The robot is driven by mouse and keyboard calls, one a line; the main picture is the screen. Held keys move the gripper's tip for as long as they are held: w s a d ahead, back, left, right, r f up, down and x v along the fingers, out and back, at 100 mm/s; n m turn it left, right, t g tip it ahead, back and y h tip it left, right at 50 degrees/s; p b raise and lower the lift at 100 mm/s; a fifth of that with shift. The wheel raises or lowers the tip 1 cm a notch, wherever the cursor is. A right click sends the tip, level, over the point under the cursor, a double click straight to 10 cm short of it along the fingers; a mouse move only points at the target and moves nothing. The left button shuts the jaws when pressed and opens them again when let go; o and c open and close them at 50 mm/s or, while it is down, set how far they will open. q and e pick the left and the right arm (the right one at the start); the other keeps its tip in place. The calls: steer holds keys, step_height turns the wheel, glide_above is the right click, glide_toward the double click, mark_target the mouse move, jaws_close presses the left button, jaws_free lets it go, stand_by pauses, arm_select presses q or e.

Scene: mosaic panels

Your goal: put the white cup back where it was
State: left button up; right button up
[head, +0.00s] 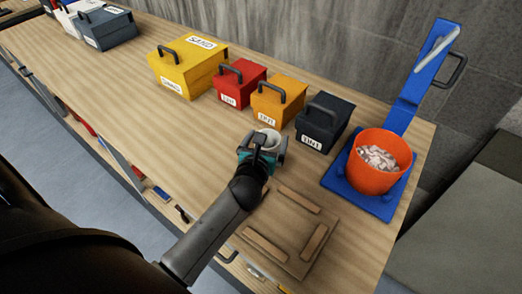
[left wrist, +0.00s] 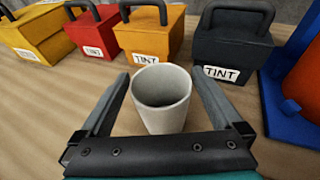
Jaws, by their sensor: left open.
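The white cup (head: 270,138) stands upright on the wooden bench, in front of the orange and dark tint boxes. In the left wrist view the cup (left wrist: 162,97) looks empty and sits between the two fingers. My left gripper (head: 262,148) is open around the cup, with a gap on each side in the left wrist view (left wrist: 162,100). The head view hides the cup's lower part behind the gripper. My right gripper is in neither view.
Red (head: 240,83), orange (head: 278,101) and dark (head: 323,122) tint boxes and a yellow sand box (head: 187,66) line the back. An orange bucket (head: 377,165) stands on a blue scale (head: 340,183) at right. A wooden square with raised strips (head: 284,232) lies nearer the front edge.

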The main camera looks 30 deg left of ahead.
arm_select(q)
steer(key=v, duration=0.8)
steer(key=shift+s+r+p, duration=0.15)
steer(key=shift+s+p, duration=0.15)
steer(key=shift+p, duration=0.05)
